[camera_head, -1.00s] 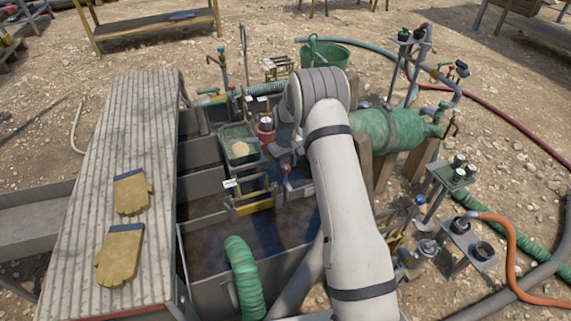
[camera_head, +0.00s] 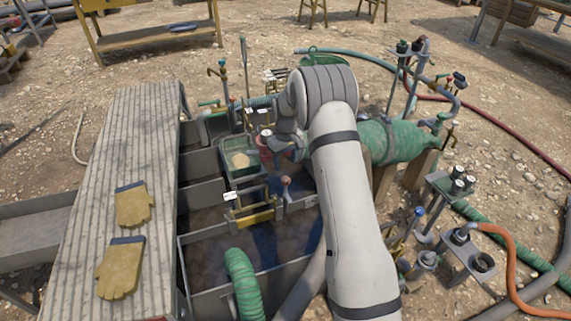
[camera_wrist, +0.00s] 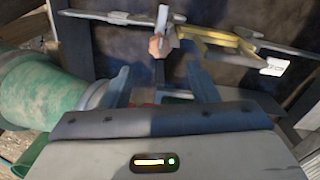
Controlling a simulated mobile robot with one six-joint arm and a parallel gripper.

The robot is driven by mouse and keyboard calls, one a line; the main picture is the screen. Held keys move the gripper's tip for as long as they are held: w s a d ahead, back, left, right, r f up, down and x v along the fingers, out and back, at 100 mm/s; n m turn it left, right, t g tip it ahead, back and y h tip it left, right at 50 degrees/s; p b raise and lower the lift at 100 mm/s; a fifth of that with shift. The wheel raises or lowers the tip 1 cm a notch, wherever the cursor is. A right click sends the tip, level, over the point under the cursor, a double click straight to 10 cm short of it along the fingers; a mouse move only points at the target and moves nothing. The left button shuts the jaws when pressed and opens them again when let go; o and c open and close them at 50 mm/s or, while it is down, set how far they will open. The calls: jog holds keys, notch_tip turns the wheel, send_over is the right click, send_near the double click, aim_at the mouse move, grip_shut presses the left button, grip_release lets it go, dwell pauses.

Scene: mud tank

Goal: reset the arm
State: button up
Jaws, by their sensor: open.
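My arm (camera_head: 345,190) reaches from the bottom of the head view over the right side of the mud tank (camera_head: 215,265) and bends down at its far end. My gripper (camera_wrist: 162,78) is open in the wrist view, with its two dark fingers apart and nothing between them. In the head view the fingers are mostly hidden by my own wrist, close to a red container. A small upright handle with a reddish knob (camera_head: 286,181) stands on a tank divider; it also shows beyond the fingers in the wrist view (camera_wrist: 156,45).
A yellow bracket (camera_head: 252,215) spans the tank near a green tray (camera_head: 241,160). A green cylinder (camera_head: 392,140) lies right of my arm. Gloves (camera_head: 133,204) lie on the ribbed board (camera_head: 85,225) at left. Valve stands and hoses crowd the right side.

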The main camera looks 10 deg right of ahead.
dwell(0.3)
jog(key=s+r+m+t+p, duration=0.1)
jog(key=s+r+p, duration=0.45)
jog(key=r, duration=0.75)
jog(key=s+r+m+p, duration=0.1)
jog(key=s+r+p, duration=0.1)
jog(key=s+r, duration=0.85)
jog(key=s+r+m+p, duration=0.1)
jog(key=s+r+p, duration=0.3)
jog(key=s+r, duration=0.3)
jog(key=s+d+r+m+t+p, duration=0.1)
jog(key=s+r+p, duration=0.3)
jog(key=s, duration=1.2)
notch_tip(320, 180, up, 4)
jog(key=shift+d+f+m+t, duration=0.1)
jog(key=shift+d+m+t, duration=0.2)
jog(key=shift+m, duration=0.2)
